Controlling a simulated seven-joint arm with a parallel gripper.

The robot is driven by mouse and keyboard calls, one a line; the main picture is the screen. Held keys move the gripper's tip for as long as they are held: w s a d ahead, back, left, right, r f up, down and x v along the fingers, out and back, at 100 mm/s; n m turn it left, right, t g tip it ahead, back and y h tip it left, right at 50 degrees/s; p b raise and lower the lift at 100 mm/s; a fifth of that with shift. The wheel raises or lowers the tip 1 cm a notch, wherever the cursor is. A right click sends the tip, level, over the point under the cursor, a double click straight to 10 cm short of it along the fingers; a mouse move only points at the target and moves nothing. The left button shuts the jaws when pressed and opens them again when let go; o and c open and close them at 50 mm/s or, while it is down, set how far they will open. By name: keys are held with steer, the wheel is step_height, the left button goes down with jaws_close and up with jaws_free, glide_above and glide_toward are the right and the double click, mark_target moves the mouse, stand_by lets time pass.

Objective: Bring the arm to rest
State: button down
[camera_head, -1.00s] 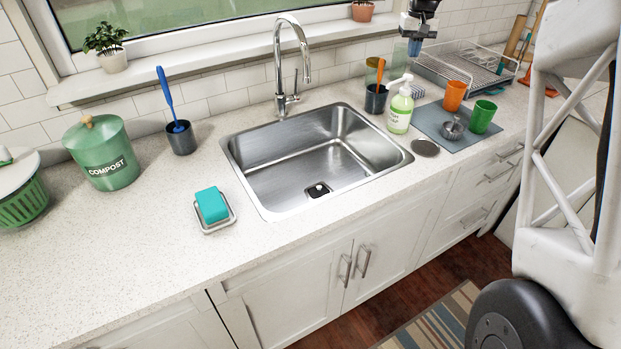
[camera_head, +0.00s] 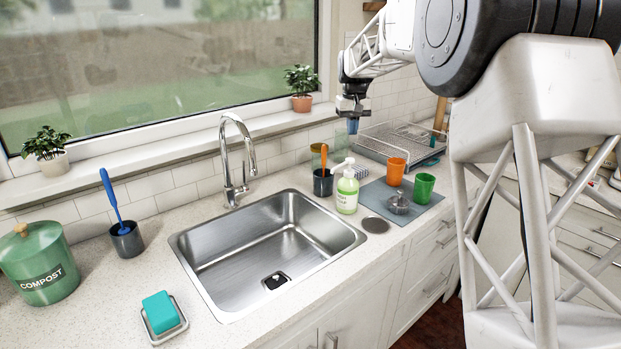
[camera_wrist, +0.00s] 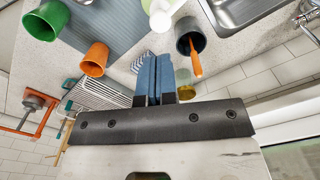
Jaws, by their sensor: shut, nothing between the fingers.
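My gripper (camera_head: 352,124) hangs at the end of my arm, in the air above the back of the counter, between the soap bottle and the dish rack. In the wrist view its blue fingers (camera_wrist: 155,78) are together, with nothing between them. Below and around it are the green soap bottle (camera_head: 347,190), a dark cup (camera_head: 323,183) holding an orange-handled tool, an orange cup (camera_head: 396,171) and a green cup (camera_head: 424,188). The gripper appears apart from all of them.
The wire dish rack (camera_head: 400,143) stands behind the cups. A potted plant (camera_head: 301,88) is on the windowsill near my arm. The steel sink (camera_head: 268,250) is empty, with its faucet (camera_head: 233,160) behind. A sponge (camera_head: 160,312), dark holder (camera_head: 127,242) and compost bin (camera_head: 40,262) stand left.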

steer(key=s+d+r+m, duration=0.1)
steer(key=s+d+r, duration=0.15)
steer(key=s, duration=0.85)
steer(key=s+d+r+t, duration=0.1)
steer(key=s+d, duration=0.3)
steer(key=s, duration=0.6)
steer(key=s+d+r+m, duration=0.1)
steer(key=s+d, duration=0.3)
steer(key=s, duration=0.7)
steer(key=s+d+f, duration=0.1)
steer(key=s+f, duration=0.3)
steer(key=s, duration=0.5)
steer(key=s+d+f+t, duration=0.1)
steer(key=s+d+f, duration=0.1)
steer(key=s, duration=0.8)
steer(key=s+d+f+m, duration=0.1)
steer(key=s+f, duration=0.4)
steer(key=s, duration=0.5)
steer(key=shift+d+f+t, duration=0.2)
steer(key=shift+f+t, duration=0.1)
